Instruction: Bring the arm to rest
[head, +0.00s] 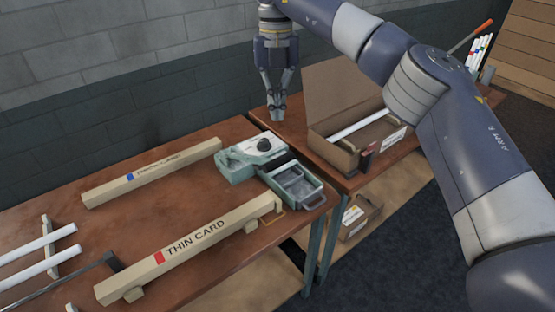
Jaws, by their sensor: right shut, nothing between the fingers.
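My right arm (455,130) comes in from the right, is labelled ARM R and reaches across the top of the view. My right gripper (278,112) points down and is shut with nothing in it. It appears in front of the wall and table, between the green device and the open cardboard box; its exact height is hard to tell. My left gripper is not in view.
An open cardboard box (320,141) holding a white tube (355,125) stands on the right table. White tubes (40,262) lie at left.

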